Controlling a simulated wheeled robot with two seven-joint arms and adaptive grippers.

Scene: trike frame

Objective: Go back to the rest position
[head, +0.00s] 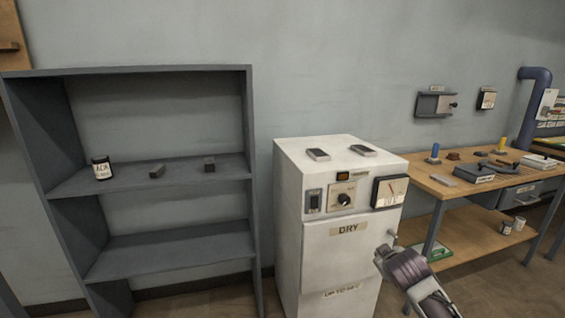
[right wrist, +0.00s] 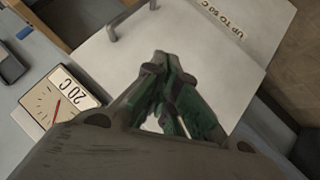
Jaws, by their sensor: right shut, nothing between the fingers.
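My right gripper (head: 384,257) is in front of the right side of a white cabinet (head: 325,265) marked DRY in the head view. In the right wrist view my right gripper (right wrist: 173,58) has its dark green fingers closed together at the tips, with nothing held. The cabinet's white door (right wrist: 210,55) lies behind the fingers, and its handle (right wrist: 128,20) is a little apart from the fingertips. The door looks shut in the head view. My left gripper is not in view.
A grey shelf unit (head: 255,180) at the left holds a labelled jar (head: 101,168) and two small dark blocks. A wooden workbench (head: 432,185) with tools stands at the right, close to my right arm. A dial (right wrist: 58,102) shows beside the door.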

